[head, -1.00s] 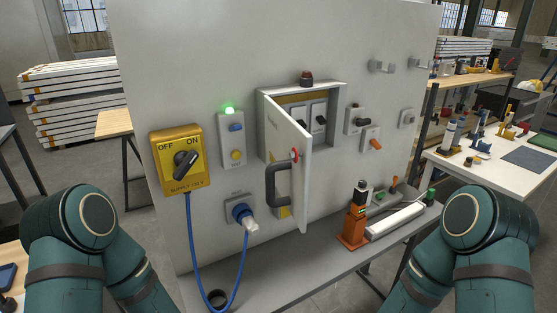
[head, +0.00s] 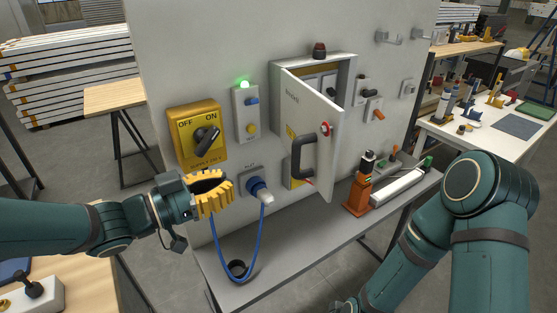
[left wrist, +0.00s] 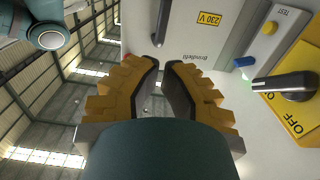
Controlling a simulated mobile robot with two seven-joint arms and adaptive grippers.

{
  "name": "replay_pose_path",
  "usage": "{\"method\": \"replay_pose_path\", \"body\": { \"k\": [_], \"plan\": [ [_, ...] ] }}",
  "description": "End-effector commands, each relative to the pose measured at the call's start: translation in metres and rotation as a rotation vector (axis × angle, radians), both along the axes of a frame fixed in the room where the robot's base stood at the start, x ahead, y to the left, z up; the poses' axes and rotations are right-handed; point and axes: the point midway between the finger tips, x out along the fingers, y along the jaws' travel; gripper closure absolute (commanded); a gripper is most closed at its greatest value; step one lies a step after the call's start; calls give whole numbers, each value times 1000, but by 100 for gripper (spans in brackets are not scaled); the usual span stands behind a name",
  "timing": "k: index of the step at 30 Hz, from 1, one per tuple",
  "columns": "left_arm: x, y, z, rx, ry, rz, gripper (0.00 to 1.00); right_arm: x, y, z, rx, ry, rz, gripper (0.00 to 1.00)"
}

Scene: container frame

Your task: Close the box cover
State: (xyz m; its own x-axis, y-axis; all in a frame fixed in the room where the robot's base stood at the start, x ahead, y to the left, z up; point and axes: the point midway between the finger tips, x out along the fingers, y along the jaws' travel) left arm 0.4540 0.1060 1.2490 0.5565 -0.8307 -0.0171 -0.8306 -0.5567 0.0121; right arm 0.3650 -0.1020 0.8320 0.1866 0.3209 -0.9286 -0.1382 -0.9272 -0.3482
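The box cover (head: 316,118) is a white door that stands open, swung out from the wall box (head: 318,64). It carries a dark handle (head: 297,158) and a red round part. Switches show inside the box behind the door. My left gripper (head: 222,190) is in front of the panel, left of and lower than the handle and apart from it. In the left wrist view its yellow-backed fingers (left wrist: 161,64) have a gap between them with nothing in it. My right arm shows at the right, but its gripper fingers are not visible.
The yellow OFF/ON switch (head: 197,134) and the blue plug (head: 258,188) with its hanging cable are close to my left gripper. An orange device (head: 358,193) and a white bar (head: 397,186) stand on the grey shelf (head: 285,262) below the door.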

Motion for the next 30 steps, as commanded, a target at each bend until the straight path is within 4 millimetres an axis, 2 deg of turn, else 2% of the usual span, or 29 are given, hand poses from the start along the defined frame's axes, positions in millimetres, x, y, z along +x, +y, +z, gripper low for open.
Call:
{"method": "replay_pose_path", "body": {
  "k": [5, 21, 30],
  "plan": [
    [1, -9, 4, 4, -14, -20, 100, 0, 0, -1, -1, 0, -1, 100],
    [55, -91, 2, 4, -12, -19, 100, -1, 0, -8, 1, 4, 3, 100],
    [71, -116, 2, 4, -13, -16, 100, -2, 0, -9, 1, 5, 3, 100]
  ]
}}
